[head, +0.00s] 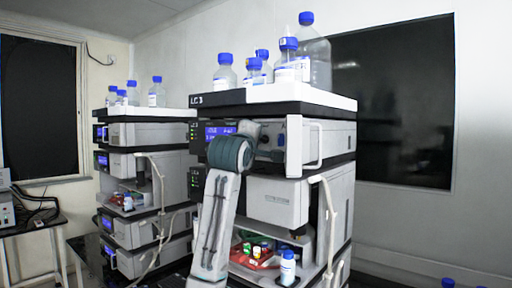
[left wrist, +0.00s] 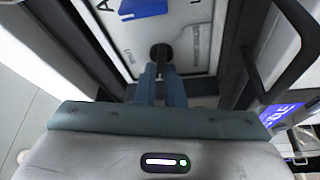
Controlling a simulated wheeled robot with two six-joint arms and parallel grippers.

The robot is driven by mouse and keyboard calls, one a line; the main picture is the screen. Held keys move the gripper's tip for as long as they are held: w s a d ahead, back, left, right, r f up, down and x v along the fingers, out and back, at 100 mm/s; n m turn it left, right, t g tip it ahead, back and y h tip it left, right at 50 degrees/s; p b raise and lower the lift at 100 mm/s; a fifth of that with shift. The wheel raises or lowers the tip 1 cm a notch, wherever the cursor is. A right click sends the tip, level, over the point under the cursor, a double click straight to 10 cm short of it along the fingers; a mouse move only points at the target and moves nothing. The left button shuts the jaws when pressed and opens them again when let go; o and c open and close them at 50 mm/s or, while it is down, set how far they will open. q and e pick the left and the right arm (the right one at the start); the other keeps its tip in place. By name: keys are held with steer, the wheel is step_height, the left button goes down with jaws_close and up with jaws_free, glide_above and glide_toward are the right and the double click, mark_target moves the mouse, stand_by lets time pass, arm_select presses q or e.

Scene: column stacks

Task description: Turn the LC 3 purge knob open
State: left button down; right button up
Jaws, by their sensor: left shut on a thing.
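The LC 3 stack (head: 275,97) stands in the middle of the head view, with its name on the top tray's front edge. In the left wrist view, a dark round knob (left wrist: 161,51) sits on a pale panel. My left gripper (left wrist: 160,75) is shut on this knob, its two blue-grey fingers close together. The knob's turn angle cannot be told. In the head view my left arm rises in front of the stack to the upper module beside the lit display (head: 219,132); the fingertips and the gripped knob are hard to make out there. My right gripper is not in view.
Blue-capped bottles (head: 225,73) stand on top of the stack. A pale handle (head: 316,146) juts out at the upper module's right. Small vials and a white bottle (head: 287,268) sit in the open bay below. A second stack (head: 140,133) stands to the left.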

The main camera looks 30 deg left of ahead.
arm_select(q)
steer(key=shift+f+n+g+b, duration=0.1)
steer(key=shift+n+g+b, duration=0.6)
steer(key=shift+n, duration=0.9)
steer(key=c, duration=1.5)
jaws_free()
steer(key=shift+c, duration=0.2)
